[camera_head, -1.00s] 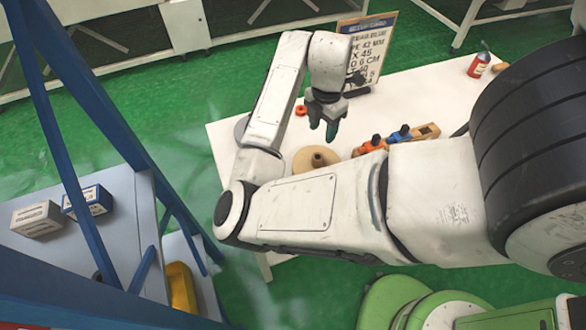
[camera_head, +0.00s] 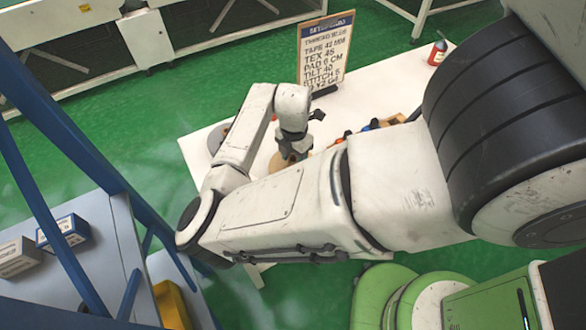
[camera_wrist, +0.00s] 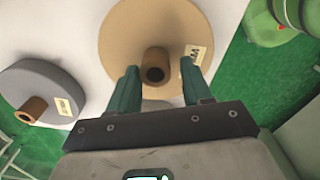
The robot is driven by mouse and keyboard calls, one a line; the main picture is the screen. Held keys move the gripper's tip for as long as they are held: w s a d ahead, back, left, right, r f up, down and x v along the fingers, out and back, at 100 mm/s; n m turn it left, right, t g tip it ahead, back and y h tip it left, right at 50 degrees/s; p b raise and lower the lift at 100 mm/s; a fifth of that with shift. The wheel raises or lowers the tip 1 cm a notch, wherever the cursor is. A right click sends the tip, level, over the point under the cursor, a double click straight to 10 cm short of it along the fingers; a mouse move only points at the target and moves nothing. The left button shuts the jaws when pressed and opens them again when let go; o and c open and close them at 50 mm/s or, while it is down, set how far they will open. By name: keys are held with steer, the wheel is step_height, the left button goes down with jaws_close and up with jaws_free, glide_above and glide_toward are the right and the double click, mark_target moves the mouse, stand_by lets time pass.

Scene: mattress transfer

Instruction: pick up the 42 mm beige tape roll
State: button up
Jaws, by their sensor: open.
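The beige tape roll (camera_wrist: 145,25) lies flat on the white table, a wide disc with a brown hollow core (camera_wrist: 156,62) standing up at its middle and a small label on its face. In the head view the beige roll (camera_head: 273,163) is mostly hidden behind my arm and gripper. My gripper (camera_head: 293,155) is over the roll. In the wrist view my gripper (camera_wrist: 160,72) is open, with one green finger on each side of the core. I cannot tell whether either finger touches it.
A grey roll (camera_wrist: 45,88) with a brown core lies left of the beige roll. A sign board (camera_head: 326,50) stands at the table's back, and a red bottle (camera_head: 437,52) at the far right. Green rounded equipment (camera_head: 385,295) stands in front of the table.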

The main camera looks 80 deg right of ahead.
steer(key=shift+f, duration=0.1)
jaws_close()
stand_by(0.4)
